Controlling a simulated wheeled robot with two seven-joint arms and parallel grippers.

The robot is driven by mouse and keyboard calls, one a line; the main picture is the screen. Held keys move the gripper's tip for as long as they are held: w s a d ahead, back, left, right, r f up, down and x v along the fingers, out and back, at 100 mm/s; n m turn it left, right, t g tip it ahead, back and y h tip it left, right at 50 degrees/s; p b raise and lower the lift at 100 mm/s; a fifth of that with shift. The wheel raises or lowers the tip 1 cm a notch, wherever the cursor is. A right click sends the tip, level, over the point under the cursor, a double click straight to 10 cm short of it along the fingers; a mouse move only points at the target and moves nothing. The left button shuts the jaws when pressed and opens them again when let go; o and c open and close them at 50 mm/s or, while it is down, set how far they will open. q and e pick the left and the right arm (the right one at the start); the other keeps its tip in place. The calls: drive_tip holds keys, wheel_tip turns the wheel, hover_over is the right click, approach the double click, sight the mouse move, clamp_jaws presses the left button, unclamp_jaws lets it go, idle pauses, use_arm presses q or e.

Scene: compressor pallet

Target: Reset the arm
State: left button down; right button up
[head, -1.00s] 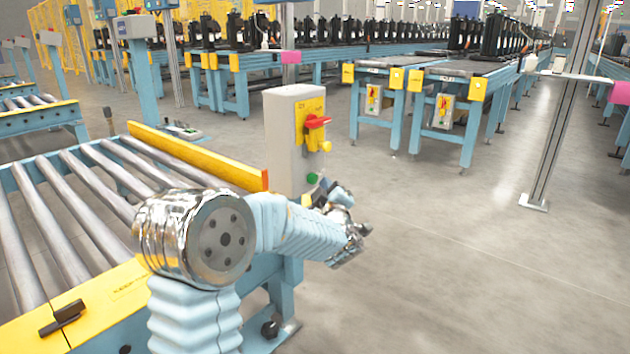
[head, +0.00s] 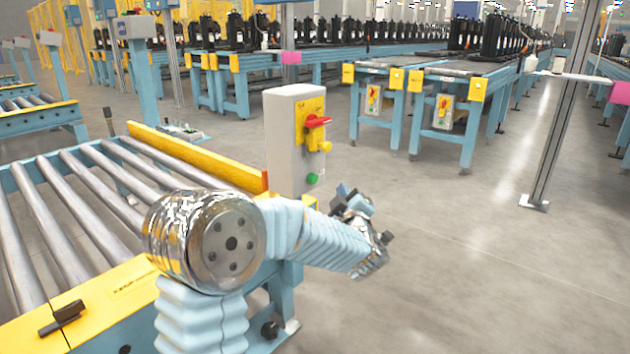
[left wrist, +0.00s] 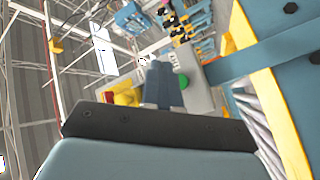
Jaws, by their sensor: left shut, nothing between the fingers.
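My left arm comes in from the lower left in the head view, with a shiny elbow joint and pale blue sleeves. My left gripper (head: 345,190) is just right of the grey control box and in front of it, over open floor. Its fingers point up and away, shut and empty. In the left wrist view the closed fingers (left wrist: 160,82) show as one block. The control box (head: 282,140) has a red switch (head: 318,122) on a yellow plate and a green button (head: 312,179). The gripper appears apart from it. My right gripper is in neither view.
A roller conveyor (head: 118,289) with yellow edges lies under and left of my arm. A yellow guard rail (head: 195,160) runs along its far side. Farther back are more blue conveyors (head: 440,70) carrying black compressors. A metal post (head: 555,120) stands at right. The floor between is clear.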

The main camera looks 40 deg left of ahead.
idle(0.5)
use_arm(q)
drive_tip(key=s+d+f+m+g+h+p, duration=0.1)
drive_tip(key=d+f+m+h, duration=0.3)
drive_tip(key=f, duration=0.5)
drive_tip(key=s+d+f+m+g+h+p, duration=0.25)
drive_tip(key=d+f, duration=0.25)
drive_tip(key=f, duration=0.4)
drive_tip(key=s+d+f+m+g+h+p, duration=0.1)
drive_tip(key=d+f+m+h, duration=0.3)
drive_tip(key=f, duration=0.5)
drive_tip(key=s+d+f+m+g+h+p, duration=0.1)
drive_tip(key=s+d+f+g+h, duration=0.1)
drive_tip(key=s, duration=0.6)
drive_tip(key=s+d+f+m+g+h+p, duration=0.1)
drive_tip(key=s+d+f+m+g, duration=0.1)
drive_tip(key=s+d+f+g, duration=0.2)
drive_tip(key=s+d+f+m+g+h+p, duration=0.1)
drive_tip(key=s+d+f, duration=0.4)
drive_tip(key=s, duration=0.8)
wheel_tip(320, 180, down, 3)
drive_tip(key=shift+f+m+g+h, duration=0.1)
drive_tip(key=shift+m+g+h, duration=0.7)
drive_tip(key=shift+g, duration=0.25)
